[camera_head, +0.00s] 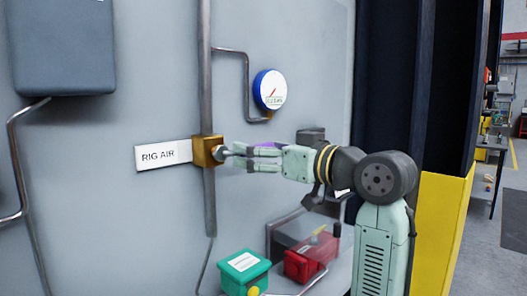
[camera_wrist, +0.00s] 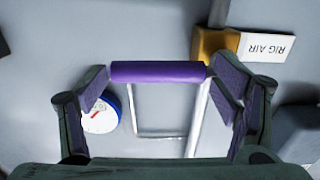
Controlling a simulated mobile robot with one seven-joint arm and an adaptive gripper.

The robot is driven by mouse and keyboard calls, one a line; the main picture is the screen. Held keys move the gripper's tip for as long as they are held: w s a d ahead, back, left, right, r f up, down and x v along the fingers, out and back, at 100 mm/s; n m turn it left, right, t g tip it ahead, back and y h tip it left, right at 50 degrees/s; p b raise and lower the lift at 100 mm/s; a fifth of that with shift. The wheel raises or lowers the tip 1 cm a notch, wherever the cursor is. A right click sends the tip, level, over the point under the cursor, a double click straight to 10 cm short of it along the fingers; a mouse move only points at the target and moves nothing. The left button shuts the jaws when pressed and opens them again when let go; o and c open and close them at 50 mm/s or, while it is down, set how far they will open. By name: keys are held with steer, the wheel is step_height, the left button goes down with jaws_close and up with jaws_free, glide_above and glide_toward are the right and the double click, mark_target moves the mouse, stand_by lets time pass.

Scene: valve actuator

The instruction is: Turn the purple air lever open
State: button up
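The purple air lever (camera_wrist: 158,72) lies crosswise between my fingertips in the wrist view, its right end near the brass valve body (camera_wrist: 212,45). In the head view a little purple (camera_head: 268,145) shows by the upper finger, and the brass valve body (camera_head: 208,151) sits on the vertical pipe. My gripper (camera_head: 250,158) points left at the valve. In the wrist view my gripper (camera_wrist: 163,82) has its fingers wide apart, one near each end of the lever. Whether they touch it I cannot tell.
A "RIG AIR" label (camera_head: 163,155) is left of the valve. A blue-rimmed gauge (camera_head: 270,90) is above my gripper. A green box (camera_head: 243,272) and a red box (camera_head: 310,258) are below. A grey cabinet (camera_head: 62,45) is upper left; a yellow post (camera_head: 440,230) stands right.

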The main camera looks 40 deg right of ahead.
steer(key=shift+d+r, duration=0.1)
steer(key=c, duration=1.1)
